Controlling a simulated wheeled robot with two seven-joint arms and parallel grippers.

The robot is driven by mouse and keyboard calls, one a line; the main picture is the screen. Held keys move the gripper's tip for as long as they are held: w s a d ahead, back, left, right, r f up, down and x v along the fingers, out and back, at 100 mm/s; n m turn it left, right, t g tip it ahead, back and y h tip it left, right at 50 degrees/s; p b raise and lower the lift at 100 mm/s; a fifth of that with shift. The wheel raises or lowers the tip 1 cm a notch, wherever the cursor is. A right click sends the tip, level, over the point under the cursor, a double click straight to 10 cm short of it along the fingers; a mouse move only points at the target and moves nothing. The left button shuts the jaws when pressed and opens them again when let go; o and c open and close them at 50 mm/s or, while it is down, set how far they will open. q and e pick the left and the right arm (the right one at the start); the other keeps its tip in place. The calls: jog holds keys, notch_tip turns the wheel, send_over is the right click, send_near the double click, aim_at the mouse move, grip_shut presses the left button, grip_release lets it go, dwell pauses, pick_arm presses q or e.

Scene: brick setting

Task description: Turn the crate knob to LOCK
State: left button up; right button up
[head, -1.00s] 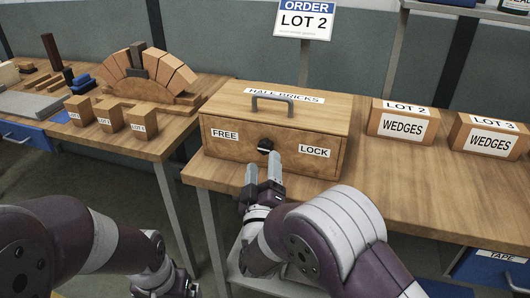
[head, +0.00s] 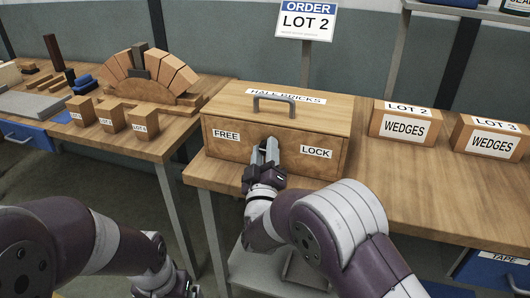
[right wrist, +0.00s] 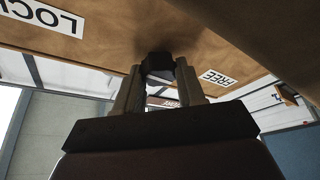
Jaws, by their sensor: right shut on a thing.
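The wooden HALF BRICKS crate (head: 226,152) stands on the workbench, with a handle on its lid. Its front has a FREE label (head: 226,134) at left and a LOCK label (head: 316,152) at right. My right gripper (head: 265,154) is at the front between the labels, shut on the dark knob. The knob (right wrist: 160,62) shows between the two fingers in the right wrist view; in the head view the fingers mostly hide it, and its pointing direction cannot be told.
WEDGES boxes for LOT 2 (head: 402,124) and LOT 3 (head: 488,136) stand right of the crate. An ORDER LOT 2 sign (head: 305,22) stands behind. The left table holds a brick arch (head: 150,75) and small labelled blocks. Bare bench lies right of the crate.

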jog(key=shift+f+m+b, duration=0.25)
jog(key=shift+m+b, duration=0.15)
jog(key=shift+b, duration=0.1)
jog(key=m+h+b, duration=0.2)
jog(key=m+b, duration=0.1)
jog(key=m, duration=0.1)
jog(key=m+h+b, duration=0.3)
jog(key=m+b, duration=0.1)
jog(key=m, duration=0.1)
jog(key=shift+a+f+m, duration=0.1)
jog(key=shift+f+m, duration=0.05)
jog(key=shift+m, duration=0.15)
jog(key=m+h+b, duration=0.1)
jog(key=m, duration=0.2)
jog(key=m+g+h+b, duration=0.1)
jog(key=m+h+b, duration=0.1)
jog(key=m, duration=0.1)
jog(key=shift+m, duration=0.4)
jog(key=shift+r+m+g+h+b, duration=0.15)
jog(key=shift+m+g+h+b, duration=0.4)
jog(key=shift+m, duration=1)
jog(key=shift+r+m+g+h+b, duration=0.1)
jog(key=shift+m+g+h+b, duration=0.4)
jog(key=shift+m, duration=1.05)
jog(key=shift+g, duration=0.25)
jog(key=o, duration=1)
jog(key=shift+o, duration=0.2)
jog(key=shift+h, duration=0.25)
